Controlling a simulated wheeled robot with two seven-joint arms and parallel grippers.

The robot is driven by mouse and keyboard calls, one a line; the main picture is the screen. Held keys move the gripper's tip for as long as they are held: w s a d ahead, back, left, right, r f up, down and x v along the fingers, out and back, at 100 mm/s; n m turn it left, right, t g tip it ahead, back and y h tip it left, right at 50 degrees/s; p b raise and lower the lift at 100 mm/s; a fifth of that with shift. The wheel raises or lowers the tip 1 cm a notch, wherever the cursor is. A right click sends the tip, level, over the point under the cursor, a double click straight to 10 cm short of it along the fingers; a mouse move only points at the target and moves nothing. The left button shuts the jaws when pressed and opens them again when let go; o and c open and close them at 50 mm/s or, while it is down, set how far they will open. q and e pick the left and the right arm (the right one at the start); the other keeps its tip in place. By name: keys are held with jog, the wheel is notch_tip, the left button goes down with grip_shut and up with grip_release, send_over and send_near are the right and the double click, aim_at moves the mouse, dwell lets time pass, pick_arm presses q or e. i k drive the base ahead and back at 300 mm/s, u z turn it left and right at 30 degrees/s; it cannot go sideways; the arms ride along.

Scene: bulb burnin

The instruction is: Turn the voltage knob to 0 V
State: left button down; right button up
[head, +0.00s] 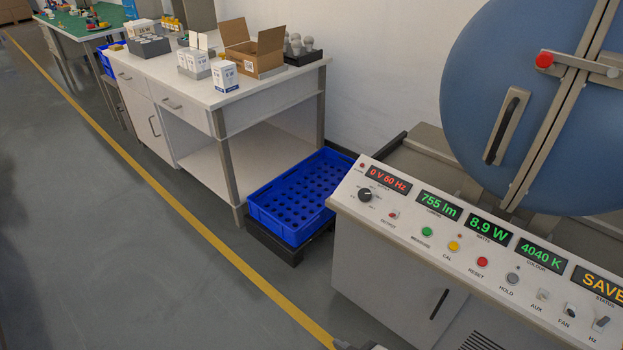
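The voltage knob (365,195) is a round black dial with a pale pointer mark, at the left end of the sloping white control panel (400,222). The red display (388,179) just above it reads 0 V 60 Hz. The other displays read 755 lm, 8.9 W, 4040 K and SAVE. Nothing touches the knob. Neither gripper can be made out. Only a small grey piece shows at the bottom edge, too little to identify.
Buttons and switches line the panel right of the knob. A blue sphere (470,80) with a handle and red-knobbed latch stands behind. A blue crate (290,230) sits left of the console. A white workbench (225,110) holds boxes and bulbs. Open floor lies left.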

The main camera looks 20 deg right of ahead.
aim_at(364, 195)
jog(key=z, duration=0.25)
jog(key=i, duration=1)
jog(key=z, duration=0.8)
